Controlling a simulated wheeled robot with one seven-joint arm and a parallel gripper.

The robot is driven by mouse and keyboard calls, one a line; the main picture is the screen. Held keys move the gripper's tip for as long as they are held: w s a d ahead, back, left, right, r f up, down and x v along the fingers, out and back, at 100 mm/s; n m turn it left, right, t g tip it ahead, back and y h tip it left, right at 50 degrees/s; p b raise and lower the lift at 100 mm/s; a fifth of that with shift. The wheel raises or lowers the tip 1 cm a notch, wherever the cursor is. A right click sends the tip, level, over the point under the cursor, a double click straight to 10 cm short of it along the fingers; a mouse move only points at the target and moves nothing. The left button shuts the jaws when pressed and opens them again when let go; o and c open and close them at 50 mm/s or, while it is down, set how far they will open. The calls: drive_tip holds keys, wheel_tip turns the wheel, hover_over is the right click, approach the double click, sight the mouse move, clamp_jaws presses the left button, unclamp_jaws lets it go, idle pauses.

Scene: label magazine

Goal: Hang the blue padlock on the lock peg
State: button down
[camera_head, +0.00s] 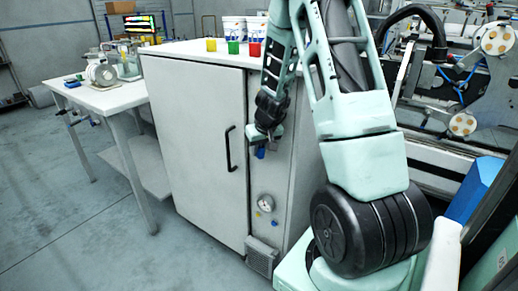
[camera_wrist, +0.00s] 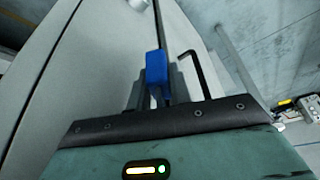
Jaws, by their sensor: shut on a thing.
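My gripper (camera_head: 262,138) is in front of the narrow right-hand panel of the grey cabinet (camera_head: 195,140), to the right of the door handle. It is shut on the blue padlock (camera_head: 260,152), which shows just below the fingers. In the wrist view the blue padlock (camera_wrist: 156,67) stands out past the dark fingertips (camera_wrist: 165,92). I cannot make out its shackle or the lock peg; the fingers and padlock may cover the peg. Whether the padlock touches the panel cannot be told.
The cabinet's black door handle (camera_head: 229,148) is close beside my gripper. Cups and tubs (camera_head: 233,28) stand on the cabinet top. A white table (camera_head: 110,96) stands left; the floor before the cabinet is clear.

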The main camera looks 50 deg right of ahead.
drive_tip(key=shift+s+d+f, duration=0.2)
drive_tip(key=shift+s+d, duration=0.1)
drive_tip(key=shift+d, duration=0.25)
drive_tip(key=c, duration=1.2)
unclamp_jaws()
drive_tip(key=shift+d, duration=0.1)
drive_tip(key=shift+r, duration=0.15)
drive_tip(key=s+a+b, duration=0.1)
drive_tip(key=s+a, duration=0.1)
drive_tip(key=s, duration=0.1)
drive_tip(key=s+a+b, duration=0.2)
drive_tip(key=s, duration=0.2)
drive_tip(key=s+a+b, duration=0.2)
drive_tip(key=s, duration=0.2)
drive_tip(key=shift+r, duration=0.35)
